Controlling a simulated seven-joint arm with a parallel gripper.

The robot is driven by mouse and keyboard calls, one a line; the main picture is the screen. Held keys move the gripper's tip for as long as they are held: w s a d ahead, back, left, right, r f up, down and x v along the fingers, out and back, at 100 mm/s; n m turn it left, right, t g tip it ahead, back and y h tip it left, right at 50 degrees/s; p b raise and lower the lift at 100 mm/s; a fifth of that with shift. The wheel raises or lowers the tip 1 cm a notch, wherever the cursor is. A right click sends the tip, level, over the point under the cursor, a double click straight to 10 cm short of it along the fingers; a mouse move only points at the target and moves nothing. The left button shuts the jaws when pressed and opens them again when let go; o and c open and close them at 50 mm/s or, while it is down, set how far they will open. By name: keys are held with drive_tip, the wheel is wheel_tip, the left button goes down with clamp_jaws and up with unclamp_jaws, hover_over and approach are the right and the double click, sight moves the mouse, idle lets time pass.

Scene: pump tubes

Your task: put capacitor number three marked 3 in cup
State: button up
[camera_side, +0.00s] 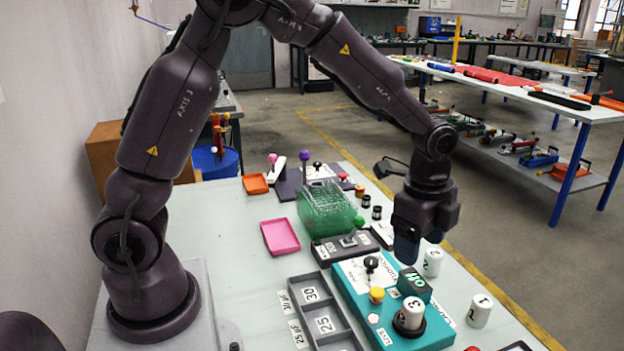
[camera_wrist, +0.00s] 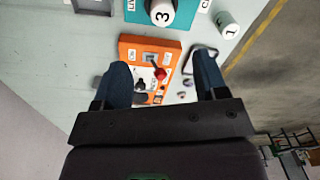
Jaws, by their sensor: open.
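Capacitor 3 (camera_side: 411,313) is a white cylinder marked 3. It stands in a dark round holder on the teal box, and in the wrist view it shows at the top edge (camera_wrist: 162,13). My gripper (camera_side: 407,254) points down above the far part of the teal box, apart from the capacitor. In the wrist view its two blue fingers (camera_wrist: 162,78) are spread with nothing held between them. I cannot tell for certain which thing is the cup; the dark holder (camera_side: 422,328) under capacitor 3 is cup-like.
Capacitor 2 (camera_side: 432,262) and capacitor 1 (camera_side: 480,310) stand on the table right of the teal box (camera_side: 345,268). A grey compartment tray (camera_side: 325,316) lies left of it. A green mesh basket (camera_side: 327,210) and pink tray (camera_side: 280,236) are behind. The wrist view shows an orange box (camera_wrist: 128,57).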

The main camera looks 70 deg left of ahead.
drive_tip(key=s+a+r+n+t, duration=0.3)
drive_tip(key=s+r+n, duration=0.4)
drive_tip(key=s+r, duration=0.4)
drive_tip(key=s+a+r+n+t, duration=0.1)
drive_tip(key=s+r+n+t, duration=0.1)
drive_tip(key=s+n, duration=0.4)
drive_tip(key=s+r, duration=0.1)
drive_tip(key=s, duration=0.2)
drive_tip(key=shift+s+a+n, duration=0.15)
drive_tip(key=shift+a+n, duration=0.15)
drive_tip(key=shift+n, duration=0.1)
drive_tip(key=shift+r, duration=0.15)
idle(0.5)
